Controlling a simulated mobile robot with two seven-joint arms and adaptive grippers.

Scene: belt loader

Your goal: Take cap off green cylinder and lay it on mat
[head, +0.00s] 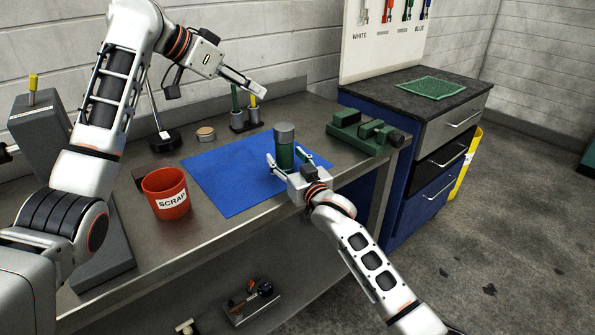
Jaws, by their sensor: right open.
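The green cylinder (284,154) stands upright on the blue mat (222,171), near its right part. Its grey cap (284,131) sits on top. My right gripper (285,157) is open, with one finger on each side of the cylinder's lower body; I cannot tell if they touch it. My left gripper (262,91) is in the air above and left of the cap, over the back of the bench, pointing right. Its fingers are seen nearly edge-on, so their opening is unclear.
A red scrap bin (166,205) stands left of the mat. Behind are a pen holder (243,125) and a small round tin (205,133). A green vise-like block (365,133) is at right. A green cloth (433,88) lies on the cabinet. The mat's left part is clear.

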